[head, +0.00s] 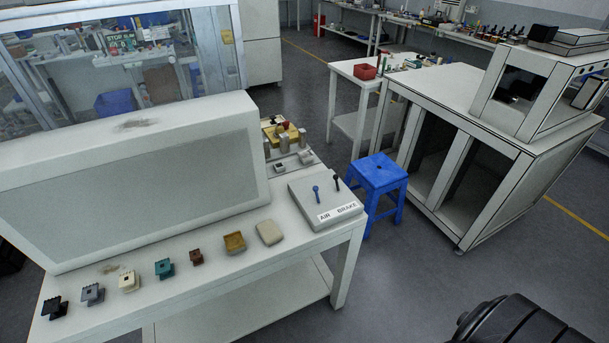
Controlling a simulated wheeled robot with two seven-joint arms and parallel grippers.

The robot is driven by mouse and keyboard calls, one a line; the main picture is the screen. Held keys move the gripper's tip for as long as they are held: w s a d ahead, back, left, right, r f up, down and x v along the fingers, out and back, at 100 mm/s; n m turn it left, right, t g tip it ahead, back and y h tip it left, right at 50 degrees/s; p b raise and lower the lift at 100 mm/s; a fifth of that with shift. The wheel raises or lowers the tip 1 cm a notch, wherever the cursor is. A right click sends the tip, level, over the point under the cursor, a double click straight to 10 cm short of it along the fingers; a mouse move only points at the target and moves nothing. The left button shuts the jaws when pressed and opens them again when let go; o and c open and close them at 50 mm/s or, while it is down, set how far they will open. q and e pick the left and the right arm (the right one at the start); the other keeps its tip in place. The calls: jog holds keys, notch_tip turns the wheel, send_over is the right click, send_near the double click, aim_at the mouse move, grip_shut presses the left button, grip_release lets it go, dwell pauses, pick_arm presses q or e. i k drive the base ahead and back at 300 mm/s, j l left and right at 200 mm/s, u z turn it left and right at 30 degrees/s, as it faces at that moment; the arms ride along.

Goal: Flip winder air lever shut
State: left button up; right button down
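A grey control box (310,215) sits on the right end of the white workbench. Its front label (338,212) reads "AIR BRAKE". A blue-knobbed lever (317,194) stands on its top at the left, nearer the word "AIR". A black-knobbed lever (336,183) stands to its right, a little farther back. Both levers stick up from the box; I cannot tell from their tilt whether either is open or shut. Neither of my grippers is in view, and nothing touches the levers.
A row of small connectors, including a teal one (164,268), lies along the front of the white bench (215,292). A large grey panel housing (140,180) stands behind them. A blue stool (379,175) stands right of the bench. The floor in front of the stool is clear.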

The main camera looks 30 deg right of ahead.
aim_at(315, 188)
jog(key=i+j+z, duration=0.15)
jog(key=j, duration=0.3)
jog(key=j+z, duration=0.1)
jog(key=j, duration=0.4)
jog(key=i+z, duration=0.1)
jog(key=z, duration=1.35)
